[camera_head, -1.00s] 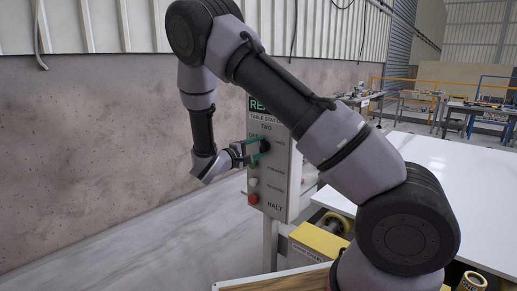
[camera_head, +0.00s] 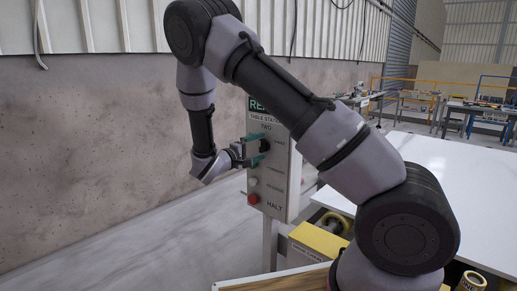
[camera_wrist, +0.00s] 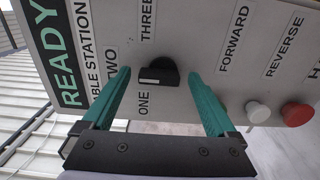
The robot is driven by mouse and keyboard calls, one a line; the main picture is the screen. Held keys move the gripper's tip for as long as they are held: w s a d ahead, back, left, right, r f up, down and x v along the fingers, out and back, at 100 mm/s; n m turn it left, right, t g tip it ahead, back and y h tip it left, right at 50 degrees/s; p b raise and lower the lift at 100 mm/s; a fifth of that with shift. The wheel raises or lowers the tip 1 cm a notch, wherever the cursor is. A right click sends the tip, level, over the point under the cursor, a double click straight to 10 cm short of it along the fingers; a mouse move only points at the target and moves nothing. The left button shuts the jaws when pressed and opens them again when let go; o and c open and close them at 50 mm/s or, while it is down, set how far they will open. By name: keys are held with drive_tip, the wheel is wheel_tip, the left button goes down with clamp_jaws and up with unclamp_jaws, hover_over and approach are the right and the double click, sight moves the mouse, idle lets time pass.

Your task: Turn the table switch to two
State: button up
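The table switch (camera_wrist: 168,72) is a black knob with a pale mark on its left side, on a grey control panel (camera_wrist: 200,30). The labels ONE, TWO and THREE lie around it; I cannot tell surely which label the mark faces. My gripper (camera_wrist: 158,76) has two green fingers standing apart, one on each side of the knob, with gaps visible between fingers and knob. In the head view my gripper (camera_head: 257,149) is at the panel (camera_head: 283,180) front, and it hides most of the knob.
A white push button (camera_wrist: 257,111) and a red halt button (camera_wrist: 297,114) sit right of the knob in the wrist view. A yellow box (camera_head: 318,240) lies below the panel. A white tabletop (camera_head: 455,180) extends to the right.

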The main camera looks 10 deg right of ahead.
drive_tip(key=v, duration=1)
drive_tip(key=shift+s+a, duration=0.25)
drive_tip(key=shift+a, duration=0.05)
drive_tip(key=s+d+r+m+g+y, duration=0.3)
drive_tip(key=s+d+r+g, duration=0.15)
drive_tip(key=d, duration=0.25)
drive_tip(key=s+d+r+m+g+y, duration=0.35)
drive_tip(key=s+d+g, duration=0.25)
drive_tip(key=d, duration=0.2)
drive_tip(key=s+r+m+t+y, duration=0.5)
drive_tip(key=s+r+t+y, duration=0.2)
drive_tip(key=s+r+y, duration=0.3)
drive_tip(key=a+v, duration=0.1)
drive_tip(key=v, duration=0.3)
drive_tip(key=shift+s+r, duration=0.2)
drive_tip(key=shift+r, duration=0.1)
